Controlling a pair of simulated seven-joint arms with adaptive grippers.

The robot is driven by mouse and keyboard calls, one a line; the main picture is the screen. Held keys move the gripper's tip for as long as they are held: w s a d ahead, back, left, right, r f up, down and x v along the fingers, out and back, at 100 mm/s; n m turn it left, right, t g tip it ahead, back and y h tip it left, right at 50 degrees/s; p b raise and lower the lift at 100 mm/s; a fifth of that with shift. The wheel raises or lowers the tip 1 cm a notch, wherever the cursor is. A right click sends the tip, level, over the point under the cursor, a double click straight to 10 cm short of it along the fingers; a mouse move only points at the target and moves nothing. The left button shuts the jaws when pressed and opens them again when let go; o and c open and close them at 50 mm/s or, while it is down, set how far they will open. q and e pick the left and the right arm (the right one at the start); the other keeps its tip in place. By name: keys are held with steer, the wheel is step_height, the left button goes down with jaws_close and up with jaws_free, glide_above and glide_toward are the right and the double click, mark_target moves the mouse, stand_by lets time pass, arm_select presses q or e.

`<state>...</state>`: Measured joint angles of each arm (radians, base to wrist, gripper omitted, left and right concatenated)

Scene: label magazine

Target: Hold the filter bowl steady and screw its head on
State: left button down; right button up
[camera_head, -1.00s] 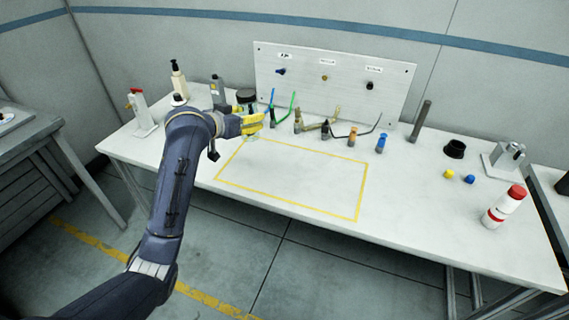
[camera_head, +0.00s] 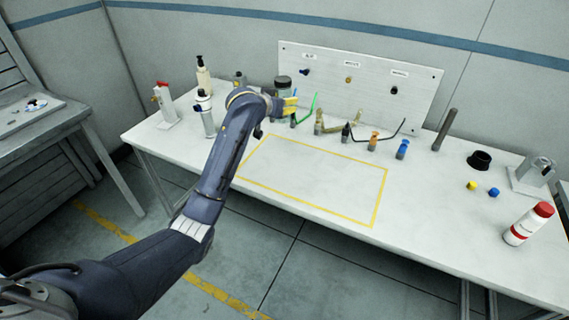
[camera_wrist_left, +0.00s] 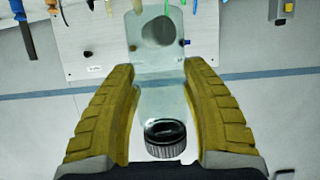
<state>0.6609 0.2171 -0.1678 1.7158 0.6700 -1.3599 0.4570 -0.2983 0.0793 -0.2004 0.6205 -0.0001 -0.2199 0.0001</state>
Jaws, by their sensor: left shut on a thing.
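My left gripper (camera_head: 289,106) is at the back left of the table, beyond the yellow outline. In the left wrist view, its yellow fingers (camera_wrist_left: 158,70) stand apart with a clear, greenish bowl (camera_wrist_left: 160,60) between the tips. I take this for the filter bowl; my arm and gripper hide it in the head view. A dark, ridged round cap (camera_wrist_left: 166,140) shows below it in that picture. It seems to belong to the dark-lidded jar (camera_head: 283,84) behind my gripper. I cannot tell which piece is the filter head. My right gripper is out of view.
A labelled board (camera_head: 360,80) stands behind several small tools (camera_head: 347,132). A red-capped bottle (camera_head: 527,224), black ring (camera_head: 480,159) and grey stand (camera_head: 533,176) are at the right. Bottles (camera_head: 203,78) and a red-handled fixture (camera_head: 164,107) stand left. The yellow-outlined area (camera_head: 315,178) is clear.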

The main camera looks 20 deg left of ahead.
arm_select(q)
step_height(320, 180, down, 16)
steer(key=shift+r, duration=0.15)
stand_by(0.3)
steer(key=shift+f, duration=2.1)
steer(key=shift+f, duration=0.1)
steer(key=c, duration=0.7)
jaws_free()
steer(key=shift+o, duration=0.2)
